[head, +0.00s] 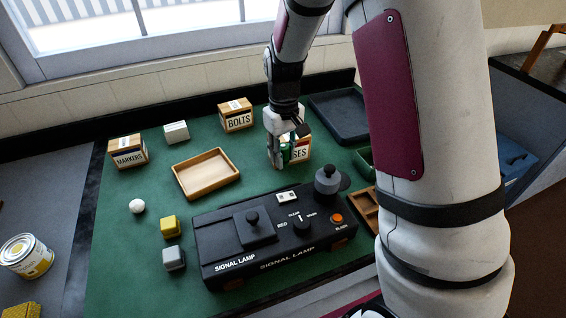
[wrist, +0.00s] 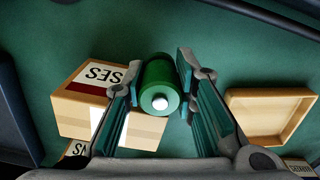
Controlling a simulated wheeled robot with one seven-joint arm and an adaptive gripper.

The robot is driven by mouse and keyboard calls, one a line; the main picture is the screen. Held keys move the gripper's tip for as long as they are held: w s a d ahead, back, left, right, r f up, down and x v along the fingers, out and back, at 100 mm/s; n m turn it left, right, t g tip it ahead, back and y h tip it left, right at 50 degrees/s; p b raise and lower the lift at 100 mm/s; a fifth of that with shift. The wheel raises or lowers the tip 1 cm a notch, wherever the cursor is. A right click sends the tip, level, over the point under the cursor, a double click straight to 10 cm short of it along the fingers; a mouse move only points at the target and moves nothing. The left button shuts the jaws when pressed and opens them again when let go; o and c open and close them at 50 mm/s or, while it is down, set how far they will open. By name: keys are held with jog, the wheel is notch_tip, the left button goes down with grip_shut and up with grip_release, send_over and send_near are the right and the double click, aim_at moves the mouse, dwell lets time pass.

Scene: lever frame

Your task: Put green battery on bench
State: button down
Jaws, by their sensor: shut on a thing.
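The green battery (wrist: 158,76) is a short cylinder with a pale round contact on its near end. It sits between the two pads of my gripper (wrist: 162,68) in the wrist view, and the gripper is shut on it. In the head view the gripper (head: 284,152) is over the back part of the green-topped bench (head: 155,235), and only a little of the battery (head: 285,155) shows. I cannot tell whether the battery touches the bench top.
A box labelled "...SES" (head: 302,152) stands close beside the gripper. A BOLTS box (head: 236,117), a wooden tray (head: 207,175) and a dark tray (head: 340,116) are around it. The black signal lamp unit (head: 265,240) is in front. Some green surface between them is bare.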

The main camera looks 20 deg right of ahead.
jog(key=shift+f, duration=2.1)
jog(key=shift+f, duration=0.15)
jog(key=c, duration=1.3)
grip_release()
